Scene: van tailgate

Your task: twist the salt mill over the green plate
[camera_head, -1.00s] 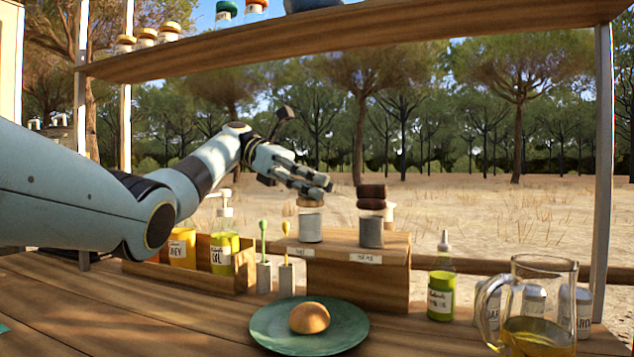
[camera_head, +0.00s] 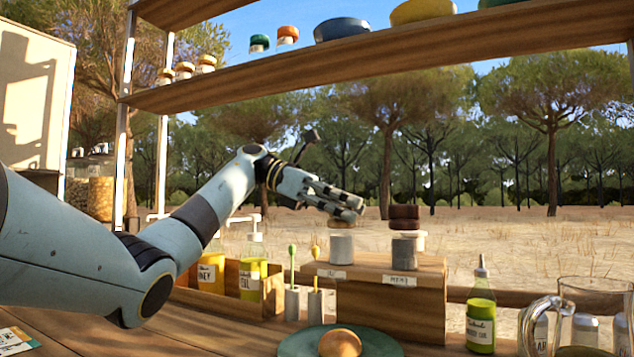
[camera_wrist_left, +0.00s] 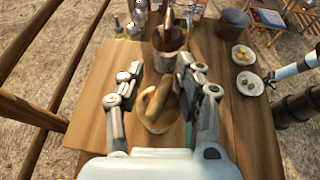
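The salt mill (camera_head: 341,248), with a pale body and a light wooden top, stands upright on a wooden block. My left gripper (camera_head: 350,209) is at its top, fingers reaching over from the left. In the left wrist view the fingers of this gripper (camera_wrist_left: 160,108) are apart, with the wooden top (camera_wrist_left: 158,118) between and below them. I cannot tell whether they touch it. The green plate (camera_head: 296,348) with a round bun (camera_head: 340,343) on it lies in front of the block, partly cut off by the bottom edge. My right gripper is not in view.
A dark-topped mill (camera_head: 404,253) stands close right of the salt mill on the block (camera_head: 390,312). Two small holders with spoons (camera_head: 292,300) and a crate of bottles are to the left. A green bottle (camera_head: 481,318) and a glass jug (camera_head: 585,320) are right. A shelf runs overhead.

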